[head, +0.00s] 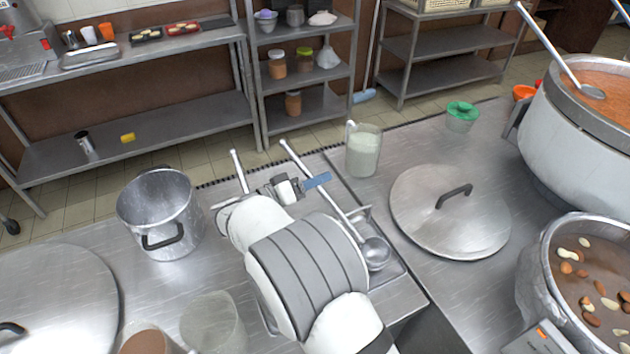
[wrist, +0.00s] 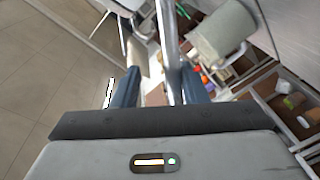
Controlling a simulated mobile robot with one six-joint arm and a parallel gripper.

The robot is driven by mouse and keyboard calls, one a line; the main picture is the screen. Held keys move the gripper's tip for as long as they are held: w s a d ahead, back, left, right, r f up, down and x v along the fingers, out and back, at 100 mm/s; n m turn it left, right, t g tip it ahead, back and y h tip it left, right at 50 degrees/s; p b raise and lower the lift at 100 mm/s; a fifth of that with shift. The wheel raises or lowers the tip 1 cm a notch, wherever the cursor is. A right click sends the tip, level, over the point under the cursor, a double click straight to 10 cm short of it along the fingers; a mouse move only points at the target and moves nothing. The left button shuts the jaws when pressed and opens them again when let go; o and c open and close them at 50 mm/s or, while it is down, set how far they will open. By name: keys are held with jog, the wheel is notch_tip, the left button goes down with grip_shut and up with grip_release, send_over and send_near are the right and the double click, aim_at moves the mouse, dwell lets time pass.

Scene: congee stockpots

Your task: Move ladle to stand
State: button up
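A steel ladle (head: 376,254) lies with its bowl low on a small metal tray (head: 398,268) right of my arm. Its long handle slants up and left, past my gripper. My gripper (head: 303,184) is at the handle's middle, with one blue finger showing to its right. In the wrist view my gripper (wrist: 160,88) has its two blue fingers apart. The ladle handle (wrist: 167,35) runs between them, nearer the right finger. A second handle (head: 239,170) stands behind my arm; its lower end is partly hidden. I cannot tell which piece is the stand.
A steel pot (head: 160,212) stands left of my arm. A flat lid (head: 451,210) and a jug of pale liquid (head: 363,150) are to the right. A large pot (head: 575,130) holding another ladle (head: 565,65) stands far right. Clear cups (head: 213,322) stand near the front.

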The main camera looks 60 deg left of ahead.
notch_tip(320, 180, up, 10)
jog(key=b, duration=0.2)
dwell(0.4)
dwell(0.4)
dwell(0.4)
